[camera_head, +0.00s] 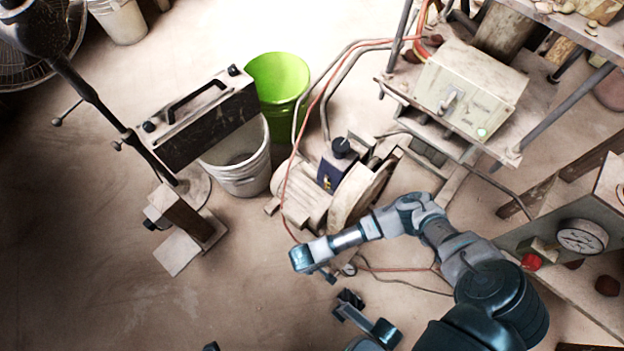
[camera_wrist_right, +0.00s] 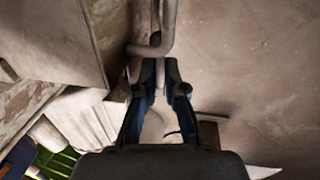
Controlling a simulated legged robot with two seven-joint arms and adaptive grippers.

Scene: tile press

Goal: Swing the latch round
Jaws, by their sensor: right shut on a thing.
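In the right wrist view a bent grey rod (camera_wrist_right: 168,25), which I take to be the latch, comes down from the top and crooks to the left. My right gripper (camera_wrist_right: 154,75) is shut on its lower end, between the two dark fingertips. In the head view my right arm reaches left from the lower right, and its gripper (camera_head: 328,275) is small and dark below the motor. The rod itself is hard to make out there. A large beige panel (camera_wrist_right: 65,40) stands just left of the rod.
The beige motor (camera_head: 310,203) with a blue box (camera_head: 332,172) sits just above the gripper. Thin red hoses (camera_head: 287,175) run past it. A green bucket (camera_head: 277,75) and a white bucket (camera_head: 243,172) stand behind. The floor at left is mostly open.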

